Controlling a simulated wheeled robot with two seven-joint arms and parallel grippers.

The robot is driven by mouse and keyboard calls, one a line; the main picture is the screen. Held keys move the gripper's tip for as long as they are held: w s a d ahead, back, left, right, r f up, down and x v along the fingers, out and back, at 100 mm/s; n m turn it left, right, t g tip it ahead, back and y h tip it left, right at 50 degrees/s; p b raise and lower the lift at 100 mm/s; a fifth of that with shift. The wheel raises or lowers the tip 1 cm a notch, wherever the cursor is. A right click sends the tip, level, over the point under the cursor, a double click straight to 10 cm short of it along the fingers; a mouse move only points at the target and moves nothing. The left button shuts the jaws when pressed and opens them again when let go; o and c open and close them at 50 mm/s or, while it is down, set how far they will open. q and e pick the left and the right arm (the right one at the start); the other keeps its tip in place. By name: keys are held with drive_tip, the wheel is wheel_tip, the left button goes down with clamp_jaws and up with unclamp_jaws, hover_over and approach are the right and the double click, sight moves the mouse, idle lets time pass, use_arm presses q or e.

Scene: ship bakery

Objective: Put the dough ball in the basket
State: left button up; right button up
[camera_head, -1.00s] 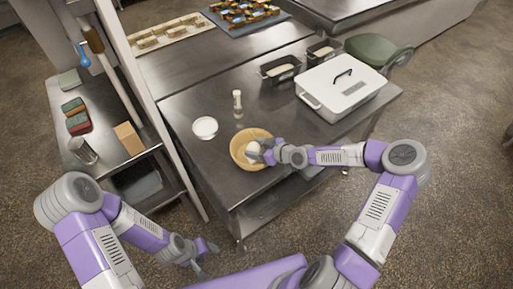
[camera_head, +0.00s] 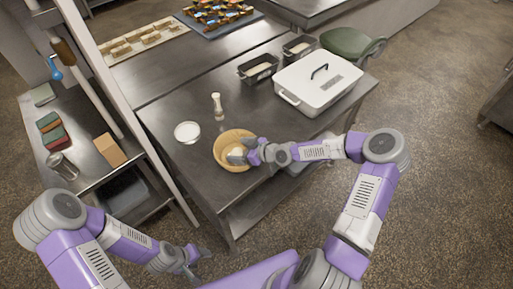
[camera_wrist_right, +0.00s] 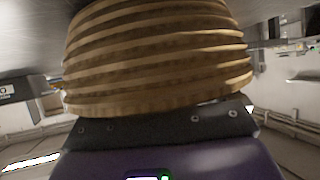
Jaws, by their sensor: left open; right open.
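The round tan basket (camera_head: 221,151) stands near the front edge of the steel table. The pale dough ball (camera_head: 236,154) shows inside the basket's rim. My right gripper (camera_head: 246,152) is open at the basket's right side, right by the dough ball; whether it touches the ball I cannot tell. In the right wrist view the basket's ribbed wall (camera_wrist_right: 160,60) fills the middle, close to the gripper, and hides the ball and the fingertips. My left gripper (camera_head: 200,258) is open and empty, low in front of the table.
A white bowl (camera_head: 187,132) and a pale shaker (camera_head: 218,105) stand left of and behind the basket. Dark tins (camera_head: 258,68) and a white lidded box (camera_head: 318,83) stand further back. A post and a side shelf (camera_head: 92,170) are at the left.

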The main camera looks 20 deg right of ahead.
drive_tip(key=p+v, duration=0.1)
drive_tip(key=v, duration=1.1)
drive_tip(key=shift+r+p, duration=0.35)
drive_tip(key=shift+p, duration=0.05)
drive_tip(key=shift+w, duration=0.1)
